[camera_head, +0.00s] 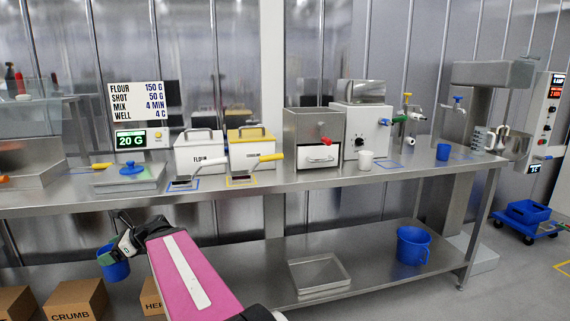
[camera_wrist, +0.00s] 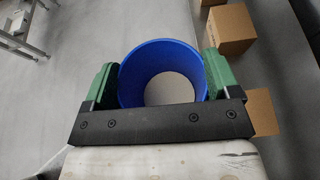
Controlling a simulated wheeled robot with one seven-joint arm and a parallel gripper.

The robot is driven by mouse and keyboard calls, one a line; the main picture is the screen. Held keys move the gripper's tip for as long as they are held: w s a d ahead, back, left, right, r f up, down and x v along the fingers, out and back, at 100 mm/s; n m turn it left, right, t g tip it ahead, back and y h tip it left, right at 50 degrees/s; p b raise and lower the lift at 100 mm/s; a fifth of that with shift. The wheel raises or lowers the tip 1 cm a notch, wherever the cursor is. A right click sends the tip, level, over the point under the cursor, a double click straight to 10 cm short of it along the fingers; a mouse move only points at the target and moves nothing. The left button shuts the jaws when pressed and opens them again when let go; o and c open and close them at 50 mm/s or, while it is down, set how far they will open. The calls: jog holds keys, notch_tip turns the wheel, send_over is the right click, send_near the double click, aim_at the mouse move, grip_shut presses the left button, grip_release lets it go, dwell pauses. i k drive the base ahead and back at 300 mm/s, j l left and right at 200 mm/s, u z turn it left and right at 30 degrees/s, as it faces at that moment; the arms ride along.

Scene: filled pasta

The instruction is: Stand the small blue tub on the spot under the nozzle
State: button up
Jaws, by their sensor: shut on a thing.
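My gripper (camera_head: 117,252) is shut on a small blue tub (camera_head: 116,271), held out in front of the counter and below its top. In the wrist view the tub (camera_wrist: 128,84) sits between the two green fingers (camera_wrist: 161,85), its round mouth facing the camera. A pale grey disc shows inside; I cannot tell whether it is the bottom or contents. On the right of the counter (camera_head: 345,179), a tap with a blue handle (camera_head: 458,99) stands behind another small blue cup (camera_head: 443,152). A blue-outlined spot (camera_head: 388,165) lies near a tap with a yellow handle (camera_head: 406,97).
Below are a blue jug (camera_head: 413,246), a metal tray (camera_head: 320,273) and cardboard boxes (camera_head: 75,298).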

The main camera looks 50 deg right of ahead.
aim_at(388, 165)
jog(key=z, duration=1.6)
jog(key=i+l+z, duration=0.15)
jog(key=z, duration=0.2)
jog(key=i+l+z, duration=0.2)
jog(key=z, duration=0.15)
jog(key=i+l+z, duration=0.2)
jog(key=z, duration=0.15)
jog(key=i, duration=0.15)
